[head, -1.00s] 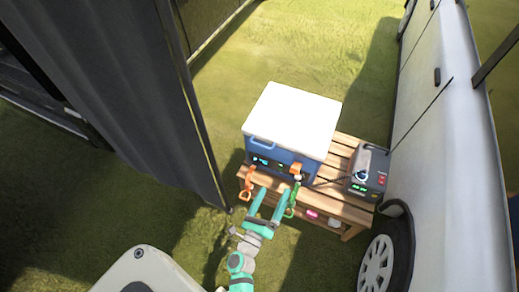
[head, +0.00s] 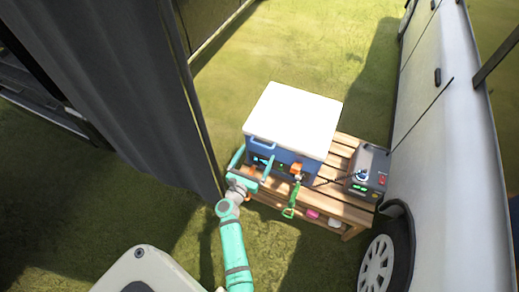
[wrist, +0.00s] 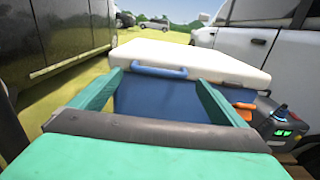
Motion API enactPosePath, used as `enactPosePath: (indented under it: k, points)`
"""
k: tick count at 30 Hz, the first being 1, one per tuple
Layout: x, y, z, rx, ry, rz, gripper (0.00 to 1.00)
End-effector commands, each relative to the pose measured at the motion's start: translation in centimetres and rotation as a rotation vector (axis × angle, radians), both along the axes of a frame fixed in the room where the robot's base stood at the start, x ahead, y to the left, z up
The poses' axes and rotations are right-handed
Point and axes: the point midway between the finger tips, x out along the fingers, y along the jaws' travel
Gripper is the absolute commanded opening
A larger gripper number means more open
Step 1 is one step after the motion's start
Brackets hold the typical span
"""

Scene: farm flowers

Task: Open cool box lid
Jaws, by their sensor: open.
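The cool box has a blue body (head: 292,160) and a white lid (head: 294,116), and it stands on a wooden slatted bench. The lid is shut. My gripper (head: 253,162) is open and empty at the front left of the box. In the wrist view the lid (wrist: 195,62) shows with a blue handle (wrist: 158,71) on its front edge. The open fingers of my gripper (wrist: 150,100) frame the blue front of the box (wrist: 155,103) below that handle. I cannot tell whether a finger touches the box.
A grey power unit (head: 369,168) with a green display stands right of the box on the bench (head: 350,211). A green hand tool (head: 291,203) hangs at the bench front. A white vehicle (head: 445,130) borders the right, a dark curtain (head: 115,90) the left.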

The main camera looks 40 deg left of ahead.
Motion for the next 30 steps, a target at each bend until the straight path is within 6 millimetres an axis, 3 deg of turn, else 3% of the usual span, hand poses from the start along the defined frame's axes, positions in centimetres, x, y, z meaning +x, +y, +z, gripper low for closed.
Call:
enactPosePath:
  k: [3,9,20,26,30]
  points:
    - [1.8,0.4,0.1,-0.001,-0.001,-0.001,0.95]
    - [3.5,0.8,0.0,-0.001,0.0,0.0,0.95]
    - [3.9,0.9,0.0,-0.002,0.0,0.0,0.95]
    - [3.9,0.9,0.0,-0.002,0.0,0.0,0.47]
    - [3.8,1.0,0.2,-0.001,0.0,0.002,0.47]
